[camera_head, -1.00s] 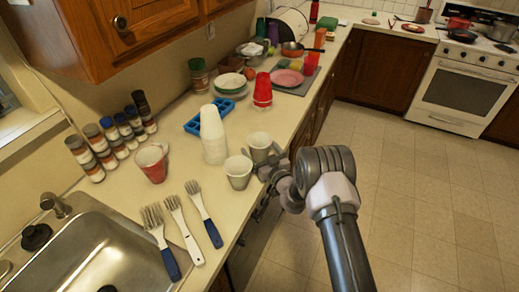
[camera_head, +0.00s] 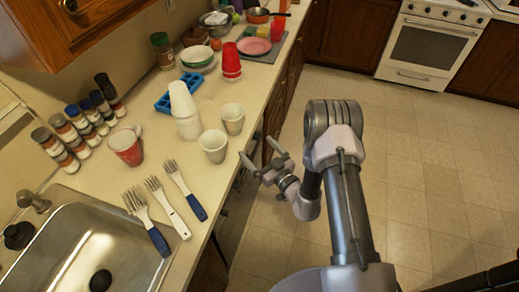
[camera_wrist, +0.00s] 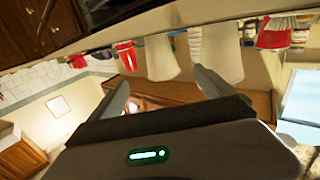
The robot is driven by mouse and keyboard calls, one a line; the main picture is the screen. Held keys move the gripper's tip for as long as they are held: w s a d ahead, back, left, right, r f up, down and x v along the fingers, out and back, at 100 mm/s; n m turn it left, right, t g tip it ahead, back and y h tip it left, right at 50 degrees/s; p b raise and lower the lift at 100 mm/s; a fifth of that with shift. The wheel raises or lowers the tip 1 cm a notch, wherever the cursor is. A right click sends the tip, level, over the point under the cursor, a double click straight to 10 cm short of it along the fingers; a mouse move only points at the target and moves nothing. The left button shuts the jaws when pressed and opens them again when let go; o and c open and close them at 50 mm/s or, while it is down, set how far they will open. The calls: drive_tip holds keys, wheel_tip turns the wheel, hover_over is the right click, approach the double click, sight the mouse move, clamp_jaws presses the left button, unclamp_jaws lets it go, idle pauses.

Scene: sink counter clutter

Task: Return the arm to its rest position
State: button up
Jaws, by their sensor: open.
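My gripper (camera_head: 262,161) is open and empty in the head view, held out past the counter's front edge, over the floor side. Its fingers point left toward the counter and touch nothing. My arm stands bent over the floor to its right. In the wrist view my gripper's two fingers (camera_wrist: 158,82) are spread apart with nothing between them. The counter items show upside down or tilted beyond them there. Two pale cups, the near one (camera_head: 214,146) and the far one (camera_head: 232,118), stand upright on the counter closest to my gripper.
The sink (camera_head: 85,245) is front left. The tiled floor (camera_head: 430,150) to the right is clear.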

drive_tip(key=shift+s+d, duration=0.15)
drive_tip(key=shift+s, duration=0.15)
